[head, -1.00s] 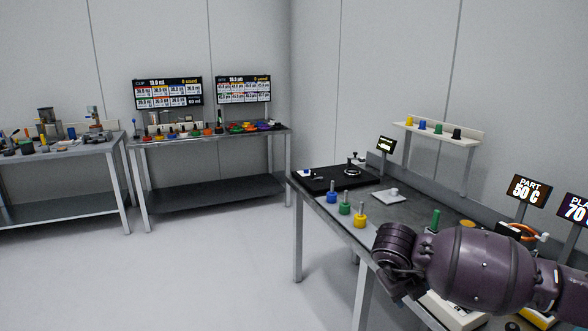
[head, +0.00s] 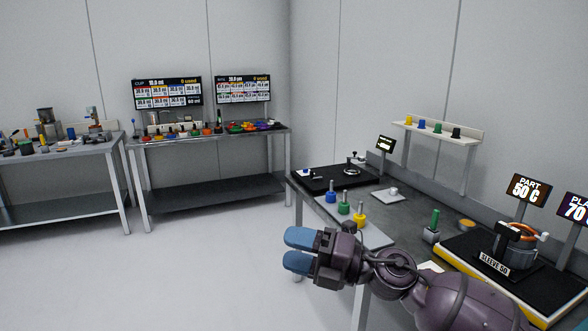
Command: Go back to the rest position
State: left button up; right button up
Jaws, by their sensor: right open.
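My right gripper (head: 300,250) shows in the head view, in front of the near workbench's left edge and over the floor. Its two blue fingers point left and stand apart, with nothing between them. My right arm comes in from the lower right and covers part of the bench front. My left gripper is not in view. The stator housing (head: 516,241), a ring with copper and orange parts, sits on a dark plate behind a label reading SLEEVE 50.
The near workbench (head: 430,207) carries blue, green and yellow handled tools (head: 344,208), a green-handled tool in a grey block (head: 433,228) and a black tray (head: 330,180). A PART 50 C display (head: 527,188) stands right. The floor to the left is free.

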jog(key=d+f+m+t+h, duration=1.25)
jog(key=d+f+m, duration=0.3)
jog(key=m, duration=1.05)
jog(key=s+d+f+m+g+h, duration=0.3)
jog(key=s+d+f, duration=0.3)
jog(key=s+f, duration=0.5)
jog(key=s+d+f+m+g+h, duration=0.3)
jog(key=s+d+f+m, duration=0.2)
jog(key=s+f, duration=0.5)
jog(key=shift+s+d+f+m, duration=0.4)
jog(key=shift+s+m, duration=0.1)
jog(key=shift+s, duration=0.6)
jog(key=shift+h, duration=0.25)
